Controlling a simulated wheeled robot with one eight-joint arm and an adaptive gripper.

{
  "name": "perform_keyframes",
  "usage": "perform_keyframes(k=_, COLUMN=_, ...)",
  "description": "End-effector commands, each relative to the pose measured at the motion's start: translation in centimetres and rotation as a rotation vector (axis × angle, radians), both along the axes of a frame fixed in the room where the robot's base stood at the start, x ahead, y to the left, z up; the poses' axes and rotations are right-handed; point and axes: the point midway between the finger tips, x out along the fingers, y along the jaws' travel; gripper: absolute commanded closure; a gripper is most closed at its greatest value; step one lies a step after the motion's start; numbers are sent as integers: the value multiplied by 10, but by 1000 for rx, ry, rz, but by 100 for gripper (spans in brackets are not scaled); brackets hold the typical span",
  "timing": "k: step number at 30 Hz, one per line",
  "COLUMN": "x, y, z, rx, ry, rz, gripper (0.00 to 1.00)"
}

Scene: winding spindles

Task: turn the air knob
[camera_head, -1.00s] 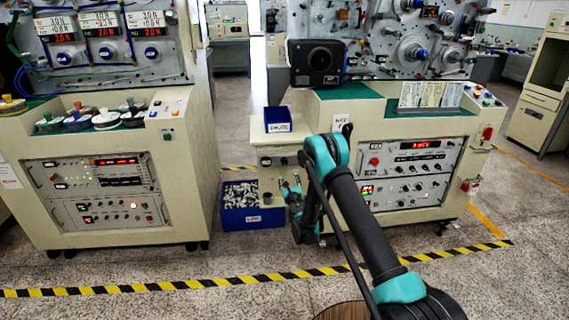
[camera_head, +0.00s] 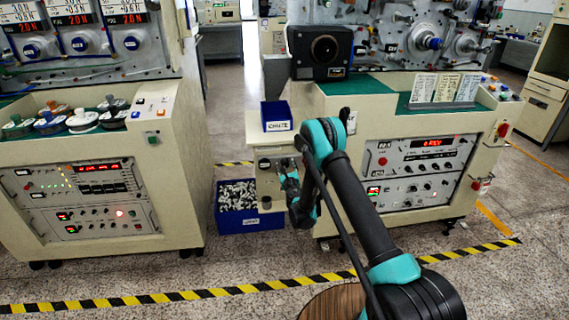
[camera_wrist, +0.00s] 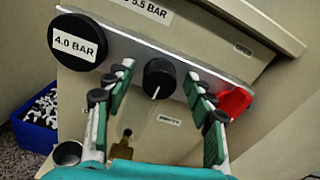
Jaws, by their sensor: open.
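The air knob (camera_wrist: 159,78) is a round black knob with a white pointer line, mounted on a grey metal strip on a beige cabinet side. In the wrist view my gripper (camera_wrist: 158,80) is open, with one finger left of the knob and one right of it. I cannot tell whether the fingertips reach past its face, but they look apart from it. A small label sits below the knob. In the head view my gripper (camera_head: 287,170) is at the small beige side cabinet (camera_head: 265,150), and my arm partly hides it; the knob is too small to make out there.
A black gauge marked 4.0 BAR (camera_wrist: 80,42) is left of the knob, and a red part (camera_wrist: 235,102) is close to the right finger. A brass fitting (camera_wrist: 125,140) sits below. A blue bin (camera_head: 237,220) of white parts stands on the floor; a small blue box (camera_head: 277,116) sits above.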

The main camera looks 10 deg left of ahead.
Motion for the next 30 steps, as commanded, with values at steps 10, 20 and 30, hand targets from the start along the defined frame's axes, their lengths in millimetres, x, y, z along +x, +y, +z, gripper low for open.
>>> perform_keyframes(k=10, x=0, y=0, z=0, rx=0, ry=0, rz=0, gripper=62)
perform_keyframes(k=20, x=0, y=0, z=0, rx=0, ry=0, rz=0, gripper=95)
perform_keyframes(k=30, x=0, y=0, z=0, rx=80, ry=23, rz=0, gripper=95)
